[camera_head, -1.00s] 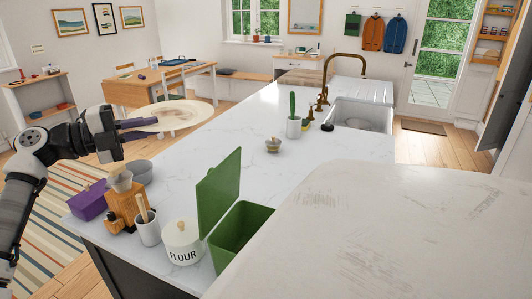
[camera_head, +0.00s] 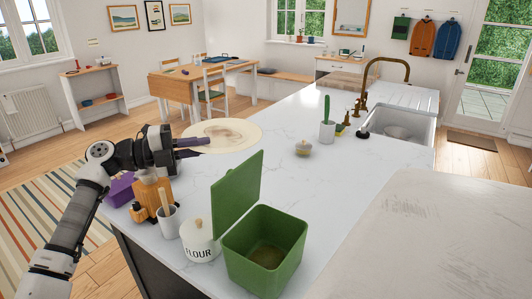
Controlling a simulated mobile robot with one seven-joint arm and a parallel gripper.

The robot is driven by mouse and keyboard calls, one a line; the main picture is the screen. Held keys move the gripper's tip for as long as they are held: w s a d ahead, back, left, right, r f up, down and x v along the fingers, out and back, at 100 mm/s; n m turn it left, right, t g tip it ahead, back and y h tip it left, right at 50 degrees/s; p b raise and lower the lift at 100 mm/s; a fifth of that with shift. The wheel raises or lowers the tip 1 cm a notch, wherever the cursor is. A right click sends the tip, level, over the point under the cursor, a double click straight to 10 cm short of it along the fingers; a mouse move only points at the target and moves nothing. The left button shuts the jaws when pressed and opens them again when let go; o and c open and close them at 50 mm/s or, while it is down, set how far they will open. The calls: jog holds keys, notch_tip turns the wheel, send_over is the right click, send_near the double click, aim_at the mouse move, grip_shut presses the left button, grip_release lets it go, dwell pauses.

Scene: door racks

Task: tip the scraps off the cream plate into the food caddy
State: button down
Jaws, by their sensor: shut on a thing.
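The cream plate (camera_head: 232,133) is held level or nearly so above the left part of the white counter, with a brownish smear or scraps in its middle, too small to make out. My gripper (camera_head: 192,148) is shut on the plate's left edge. The green food caddy (camera_head: 262,250) stands on the counter's near end, to the right of and nearer than the plate. Its lid (camera_head: 238,190) is up on the left side, and something brownish shows at the bottom inside.
A flour jar (camera_head: 200,240), a white utensil pot (camera_head: 168,220), a wooden block (camera_head: 150,197) and a purple box (camera_head: 120,190) stand left of the caddy. A pale raised surface (camera_head: 430,235) fills the near right.

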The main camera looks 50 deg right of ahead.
aim_at(206, 152)
jog(key=shift+s+a+r+m+y, duration=0.15)
jog(key=shift+s+r+m, duration=0.3)
jog(key=shift+r, duration=0.3)
jog(key=shift+s+a+r+m+y, duration=0.15)
jog(key=shift+s+r+m, duration=0.25)
jog(key=shift+r, duration=0.35)
jog(key=shift+s, duration=0.1)
jog(key=shift+s+t, duration=0.1)
jog(key=shift+t, duration=0.2)
jog(key=shift+s+a+m, duration=0.1)
jog(key=shift+s+m, duration=0.15)
jog(key=shift+m, duration=0.1)
jog(key=shift+s, duration=0.15)
jog(key=shift+s+a+m, duration=0.1)
jog(key=shift+s+m, duration=0.1)
jog(key=shift+m, duration=0.1)
jog(key=shift+s, duration=0.1)
jog(key=shift+s+r+m+t, duration=0.1)
jog(key=shift+s+m+t, duration=0.15)
jog(key=shift+m+t, duration=0.05)
jog(key=shift+s+a+r, duration=0.1)
